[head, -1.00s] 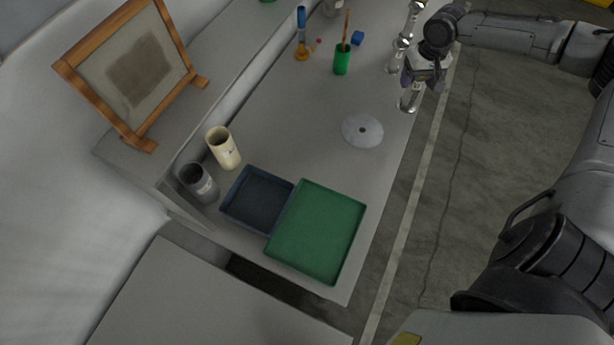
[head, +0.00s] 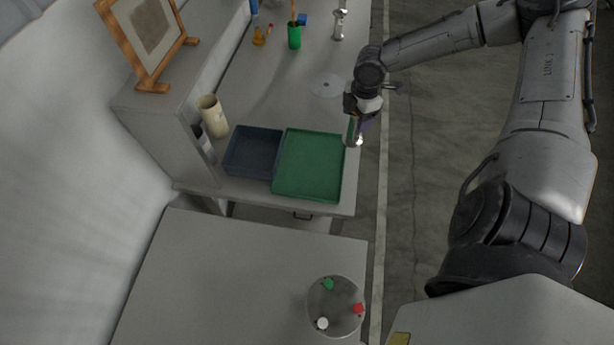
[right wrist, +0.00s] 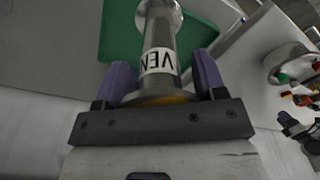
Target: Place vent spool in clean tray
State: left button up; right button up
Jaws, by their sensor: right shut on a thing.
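In the head view my right gripper (head: 360,122) holds the spool (head: 354,138) just right of the green tray's right edge. The green tray (head: 308,194) and a dark blue tray (head: 236,172) lie side by side, both empty. I cannot read which is marked clean. My left gripper is out of view.
Another metal spool (head: 339,27) stands farther back. A pale disc (head: 327,86) lies flat behind the green tray. A round plate with coloured knobs (head: 336,290) is in front.

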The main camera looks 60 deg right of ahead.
jog(key=n, duration=0.3)
jog(key=w+n, duration=0.1)
jog(key=n, duration=0.2)
jog(key=shift+w+r+n, duration=0.1)
jog(key=shift+n, duration=0.3)
jog(key=shift+w, duration=0.1)
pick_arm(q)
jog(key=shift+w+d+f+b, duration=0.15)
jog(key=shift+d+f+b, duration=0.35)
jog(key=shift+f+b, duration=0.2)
pick_arm(e)
jog(key=w+a+f, duration=0.7)
jog(key=w+f, duration=0.1)
jog(key=f, duration=0.3)
jog(key=shift+w+a, duration=0.15)
jog(key=shift+a, duration=0.25)
jog(key=shift+f, duration=0.15)
jog(key=o, duration=1)
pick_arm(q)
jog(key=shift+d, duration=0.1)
pick_arm(e)
jog(key=shift+o, duration=0.2)
